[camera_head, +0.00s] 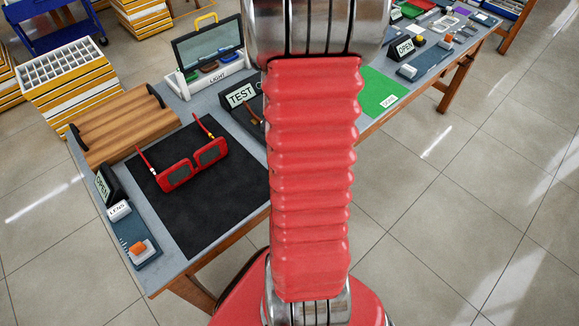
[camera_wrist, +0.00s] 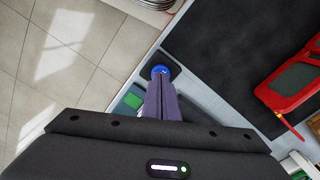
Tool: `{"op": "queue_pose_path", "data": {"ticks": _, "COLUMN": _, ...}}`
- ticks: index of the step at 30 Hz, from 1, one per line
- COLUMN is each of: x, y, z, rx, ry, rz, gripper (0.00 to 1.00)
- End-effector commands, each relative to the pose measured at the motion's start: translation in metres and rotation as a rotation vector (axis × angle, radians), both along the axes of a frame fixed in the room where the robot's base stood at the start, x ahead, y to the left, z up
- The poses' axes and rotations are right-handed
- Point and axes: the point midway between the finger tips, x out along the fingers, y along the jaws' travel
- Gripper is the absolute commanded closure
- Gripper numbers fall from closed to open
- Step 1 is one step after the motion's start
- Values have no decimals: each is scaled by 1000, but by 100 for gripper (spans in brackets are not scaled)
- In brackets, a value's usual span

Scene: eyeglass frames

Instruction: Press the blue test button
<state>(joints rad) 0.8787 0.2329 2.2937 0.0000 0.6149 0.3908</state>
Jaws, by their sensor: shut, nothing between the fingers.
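The blue test button (camera_wrist: 159,71) shows in the wrist view as a small round blue cap on a dark pad at the table's edge. My gripper (camera_wrist: 161,79) is shut and empty, its fingertips in line with the button and covering its lower part. I cannot tell whether they touch it. In the head view my red arm hides the button and my gripper. The TEST sign (camera_head: 240,95) stands just left of my arm.
Red glasses (camera_head: 190,163) lie on a black mat (camera_head: 215,215); they also show at the wrist view's right edge (camera_wrist: 292,82). A wooden tray (camera_head: 122,125), a LIGHT box (camera_head: 212,76) and an orange LENS button (camera_head: 138,248) surround the mat. Floor right of the table is clear.

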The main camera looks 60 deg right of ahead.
Motion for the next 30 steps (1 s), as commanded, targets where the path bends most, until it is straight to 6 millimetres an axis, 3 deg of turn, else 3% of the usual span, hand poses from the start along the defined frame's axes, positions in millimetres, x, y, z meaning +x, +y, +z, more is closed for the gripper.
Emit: {"op": "queue_pose_path", "data": {"ticks": 30, "x": 1, "y": 0, "z": -6, "rx": 0, "ry": 0, "rz": 1, "gripper": 100}}
